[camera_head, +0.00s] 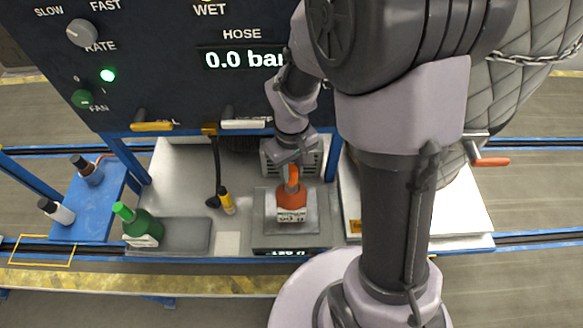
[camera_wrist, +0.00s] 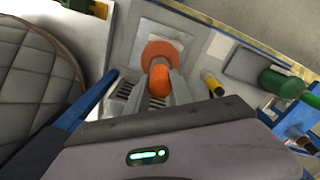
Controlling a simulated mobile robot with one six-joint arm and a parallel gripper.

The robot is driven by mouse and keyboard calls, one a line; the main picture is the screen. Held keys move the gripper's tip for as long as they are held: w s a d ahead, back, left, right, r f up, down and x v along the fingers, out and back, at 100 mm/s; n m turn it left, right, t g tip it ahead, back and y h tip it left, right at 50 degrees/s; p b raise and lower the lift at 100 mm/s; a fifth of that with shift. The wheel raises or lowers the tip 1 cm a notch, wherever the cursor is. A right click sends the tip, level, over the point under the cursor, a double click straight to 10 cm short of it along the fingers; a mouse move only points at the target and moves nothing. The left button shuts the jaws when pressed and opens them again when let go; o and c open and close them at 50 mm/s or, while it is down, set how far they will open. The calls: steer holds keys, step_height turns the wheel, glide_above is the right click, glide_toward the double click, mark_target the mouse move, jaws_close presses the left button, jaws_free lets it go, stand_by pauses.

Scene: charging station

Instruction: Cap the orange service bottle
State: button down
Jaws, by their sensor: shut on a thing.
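The orange service bottle (camera_head: 291,199) stands upright on the scale's square plate (camera_head: 313,215) at the bench's middle front. It also shows in the wrist view (camera_wrist: 163,50), beyond my fingers. My gripper (camera_head: 292,164) is above the bottle, pointing down, and is shut on an orange cap (camera_head: 293,180). In the wrist view the cap (camera_wrist: 159,82) sits between the two grey fingers (camera_wrist: 160,92), in line with the bottle. The cap is at the top of the bottle; I cannot tell whether it is seated on the neck or just above it.
A yellow-ended hose (camera_head: 227,203) hangs left of the scale. The panel (camera_head: 150,60) overhangs behind.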

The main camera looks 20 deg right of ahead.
mark_target(292, 169)
steer(key=shift+f+b, duration=0.9)
steer(key=shift+f, duration=0.2)
steer(key=c, duration=1)
jaws_free()
steer(key=shift+c, duration=0.2)
step_height(292, 169, up, 18)
steer(key=p, duration=0.4)
steer(key=shift+f, duration=0.25)
